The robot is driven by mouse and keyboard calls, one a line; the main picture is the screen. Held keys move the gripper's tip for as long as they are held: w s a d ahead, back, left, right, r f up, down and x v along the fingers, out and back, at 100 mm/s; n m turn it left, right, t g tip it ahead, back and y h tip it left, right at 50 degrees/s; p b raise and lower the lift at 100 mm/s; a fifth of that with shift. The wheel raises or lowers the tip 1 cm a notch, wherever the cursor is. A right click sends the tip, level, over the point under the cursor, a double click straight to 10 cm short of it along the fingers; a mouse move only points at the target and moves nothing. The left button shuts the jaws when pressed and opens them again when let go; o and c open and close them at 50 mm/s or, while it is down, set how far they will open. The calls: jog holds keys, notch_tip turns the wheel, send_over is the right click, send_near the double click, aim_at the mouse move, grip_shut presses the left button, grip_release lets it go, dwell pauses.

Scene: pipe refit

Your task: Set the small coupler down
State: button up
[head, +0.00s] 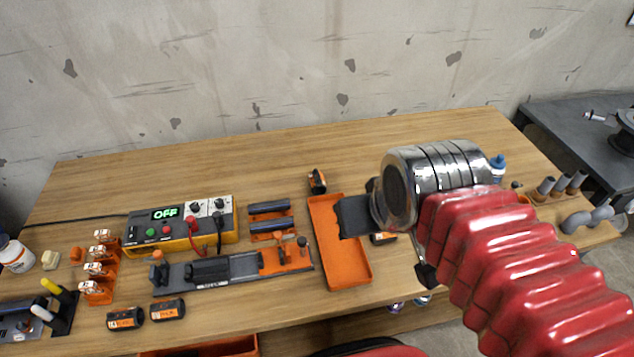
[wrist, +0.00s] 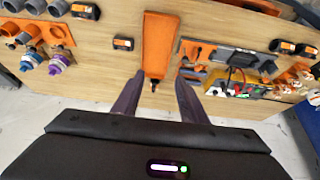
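My gripper (wrist: 157,85) is open in the wrist view, with its two dark fingers apart and no part held between them. In the head view it hangs above the right side of the orange tray (head: 347,264), and my red arm hides the table behind it. The tray is empty and also shows in the wrist view (wrist: 157,45). I cannot tell for certain which part is the small coupler. A short black and orange piece (head: 317,181) stands at the tray's back end. Another black and orange piece (head: 383,238) lies right of the tray, partly hidden by my gripper.
A black tool stand with an orange end (head: 287,257) lies left of the tray, before a yellow power unit (head: 160,236) reading OFF. Two labelled black pieces, one (head: 125,318) and another (head: 168,309), lie near the front edge. Bare wood lies behind the tray.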

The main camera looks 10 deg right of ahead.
jog(key=o, duration=0.3)
jog(key=shift+w+r+n, duration=0.3)
jog(key=shift+w, duration=0.25)
jog(key=o, duration=0.3)
jog(key=w+n, duration=0.1)
jog(key=w, duration=0.2)
jog(key=w+r+n+g, duration=0.1)
jog(key=w+n, duration=0.1)
jog(key=w, duration=0.1)
jog(key=w+r+n, duration=0.1)
jog(key=w, duration=0.2)
jog(key=shift+r+g, duration=0.15)
jog(key=shift+g, duration=0.15)
jog(key=n+g, duration=0.4)
jog(key=n, duration=0.9)
send_over(317, 178)
notch_tip(317, 178, down, 15)
jog(key=shift+f, duration=0.15)
jog(key=shift+f, duration=4.3)
